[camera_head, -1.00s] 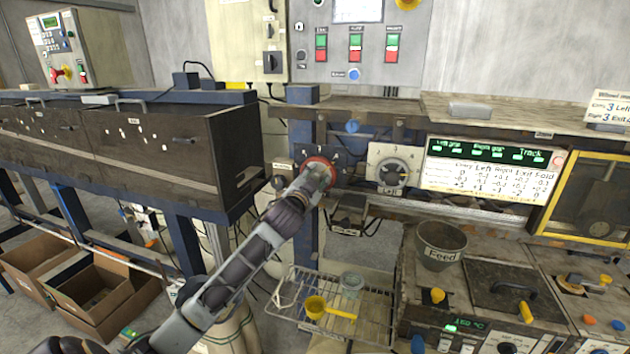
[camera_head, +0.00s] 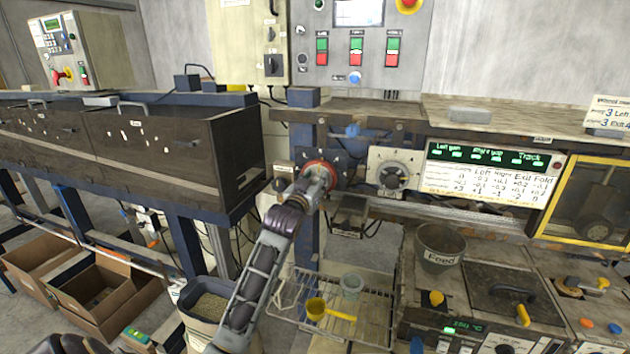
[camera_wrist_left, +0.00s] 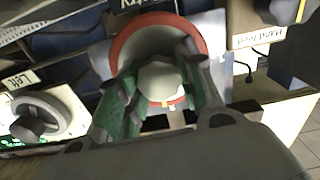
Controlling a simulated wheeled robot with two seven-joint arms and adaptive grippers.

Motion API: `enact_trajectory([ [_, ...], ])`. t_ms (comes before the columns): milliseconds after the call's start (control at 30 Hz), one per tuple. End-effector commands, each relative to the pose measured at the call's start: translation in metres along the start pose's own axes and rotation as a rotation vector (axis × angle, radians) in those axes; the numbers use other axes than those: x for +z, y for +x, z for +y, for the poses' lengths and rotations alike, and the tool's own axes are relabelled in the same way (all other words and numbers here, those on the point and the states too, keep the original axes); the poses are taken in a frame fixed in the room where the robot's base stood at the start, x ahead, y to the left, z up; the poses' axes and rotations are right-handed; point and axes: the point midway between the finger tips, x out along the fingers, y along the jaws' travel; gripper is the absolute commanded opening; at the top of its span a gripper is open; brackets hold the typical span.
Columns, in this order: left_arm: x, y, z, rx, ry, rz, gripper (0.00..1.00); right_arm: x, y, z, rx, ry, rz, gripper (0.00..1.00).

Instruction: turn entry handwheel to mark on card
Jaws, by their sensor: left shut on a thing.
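The entry handwheel shows as a red-rimmed wheel (camera_head: 322,168) on a dark blue plate in the head view. In the left wrist view its red ring (camera_wrist_left: 122,50) surrounds a pale hub (camera_wrist_left: 160,80). My left gripper (camera_head: 318,183) is in front of the wheel; in the wrist view its green-padded fingers (camera_wrist_left: 160,92) are shut on the hub from both sides. The white card (camera_head: 608,112) stands at the right on the ledge, its small handwriting only partly legible, with "3 Left" and "Exit".
A second grey dial (camera_head: 394,174) sits on a pale plate right of the handwheel; it also shows in the wrist view (camera_wrist_left: 38,117). A lit readout board (camera_head: 488,177) is beyond it. A wire rack (camera_head: 335,300) with a yellow scoop lies below.

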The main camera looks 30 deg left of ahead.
Motion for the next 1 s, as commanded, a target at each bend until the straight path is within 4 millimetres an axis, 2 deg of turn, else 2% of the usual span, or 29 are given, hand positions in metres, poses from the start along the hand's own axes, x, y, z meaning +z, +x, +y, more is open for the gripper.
enact_trajectory([
  [300, -0.001, 0.0002, -0.0005, 0.0, -0.111, 0.001, 0.12, -0.0005, -0.0048, -0.0001, 0.0, 0.0, 0.0, 0.4],
  [767, -0.0011, 0.0002, -0.0007, 0.0, -0.125, 0.002, 0.12, -0.0009, -0.0049, -0.0019, -0.002, 0.001, 0.001, 0.4],
  [800, -0.0011, 0.0002, -0.0007, 0.0, -0.125, 0.002, 0.38, -0.001, -0.0049, -0.002, -0.002, 0.001, 0.001, 0.4],
  [967, -0.0009, 0.0001, -0.0005, 0.0, -0.125, 0.002, 0.58, -0.0009, -0.0049, -0.0021, -0.002, 0.001, 0.001, 0.4],
  [1000, -0.0009, 0.0001, -0.0005, 0.0, -0.125, 0.002, 0.58, -0.001, -0.0049, -0.0021, -0.002, 0.001, 0.001, 0.4],
])
